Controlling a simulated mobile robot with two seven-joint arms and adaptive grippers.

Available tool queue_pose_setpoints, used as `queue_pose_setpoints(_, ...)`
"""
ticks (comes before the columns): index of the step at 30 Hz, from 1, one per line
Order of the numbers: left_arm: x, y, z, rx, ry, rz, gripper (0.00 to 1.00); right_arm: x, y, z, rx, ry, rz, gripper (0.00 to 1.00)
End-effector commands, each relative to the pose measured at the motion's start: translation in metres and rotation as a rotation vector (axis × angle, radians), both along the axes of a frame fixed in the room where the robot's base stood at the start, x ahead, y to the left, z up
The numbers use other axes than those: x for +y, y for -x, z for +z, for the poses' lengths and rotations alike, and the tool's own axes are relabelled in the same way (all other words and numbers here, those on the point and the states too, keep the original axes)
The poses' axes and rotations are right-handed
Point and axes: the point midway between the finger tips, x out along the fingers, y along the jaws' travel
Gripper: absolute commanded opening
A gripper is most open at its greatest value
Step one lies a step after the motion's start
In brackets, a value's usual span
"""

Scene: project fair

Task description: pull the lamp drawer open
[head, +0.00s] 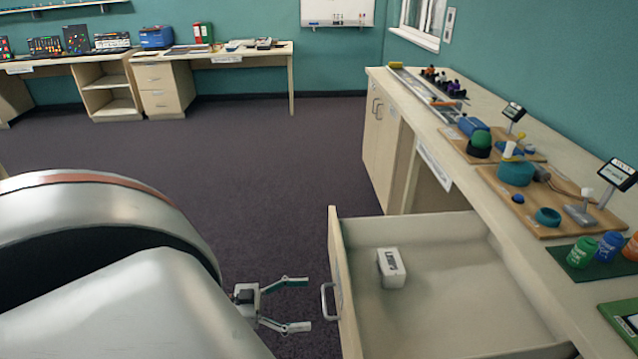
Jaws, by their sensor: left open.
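The lamp drawer (460,270) stands pulled out from the right-hand bench in the head view. A small white box with dark lettering (392,268) lies inside it, near its front panel. The drawer's metal handle (327,301) is on the outer face of the front panel (343,285). My left gripper (298,304) is open and empty, just left of the handle. Its two fingers point toward the handle and appear apart from it. My right gripper is not in view.
A cupboard (381,130) stands beyond the drawer. The dark carpet (250,150) is clear. A long desk (225,60) lines the back wall.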

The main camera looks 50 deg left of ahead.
Motion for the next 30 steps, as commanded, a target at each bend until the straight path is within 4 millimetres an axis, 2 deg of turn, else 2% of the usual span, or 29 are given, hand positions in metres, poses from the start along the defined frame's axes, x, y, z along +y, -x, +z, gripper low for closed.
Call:
queue_pose_setpoints(3, 0.015, 0.02, -0.001, 0.004, -0.002, 0.0, 0.81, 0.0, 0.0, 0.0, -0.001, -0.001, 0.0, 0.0)
queue_pose_setpoints(10, 0.033, 0.044, -0.001, 0.002, -0.001, -0.002, 0.81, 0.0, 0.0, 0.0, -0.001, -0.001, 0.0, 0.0)
queue_pose_setpoints(30, 0.038, 0.049, 0.0, 0.0, 0.001, -0.001, 0.81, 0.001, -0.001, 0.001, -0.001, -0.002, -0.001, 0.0)
